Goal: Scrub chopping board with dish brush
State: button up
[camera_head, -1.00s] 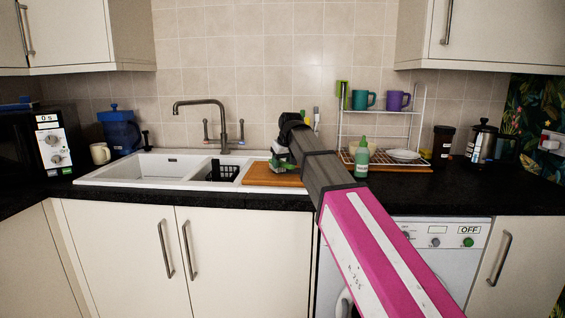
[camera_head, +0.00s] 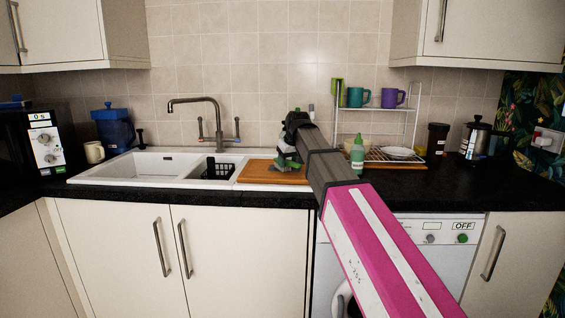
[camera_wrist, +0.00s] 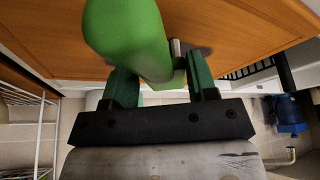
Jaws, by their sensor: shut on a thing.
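The wooden chopping board (camera_head: 258,173) lies flat on the counter, just right of the sink. In the wrist view the board (camera_wrist: 48,35) fills the upper part. My gripper (camera_head: 287,158) is low over the right part of the board. In the wrist view my gripper (camera_wrist: 163,84), with green fingers, is shut on the green dish brush (camera_wrist: 130,38). The brush reaches toward the board; whether its bristles touch it is hidden. My arm covers the board's right end in the head view.
The white sink (camera_head: 150,168) with a black basket (camera_head: 217,171) and a tap (camera_head: 215,120) is left of the board. A green bottle (camera_head: 357,155) and a dish rack (camera_head: 376,137) with mugs and a plate stand to the right. Dark counter is free in front of the rack.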

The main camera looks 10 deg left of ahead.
jog(key=shift+d, duration=2.85)
jog(key=shift+s+a, duration=0.1)
jog(key=shift+a, duration=4.9)
jog(key=shift+d+f, duration=0.1)
jog(key=shift+d, duration=4.95)
jog(key=shift+a, duration=5)
jog(key=shift+d+f, duration=0.15)
jog(key=shift+d, duration=4.4)
jog(key=shift+d+r, duration=0.2)
jog(key=shift+d, duration=0.2)
jog(key=shift+w+a+r, duration=0.1)
jog(key=shift+w+a, duration=0.1)
jog(key=shift+a, duration=1.05)
jog(key=shift+w+a+r, duration=0.1)
jog(key=shift+w+a, duration=0.1)
jog(key=shift+a, duration=1.05)
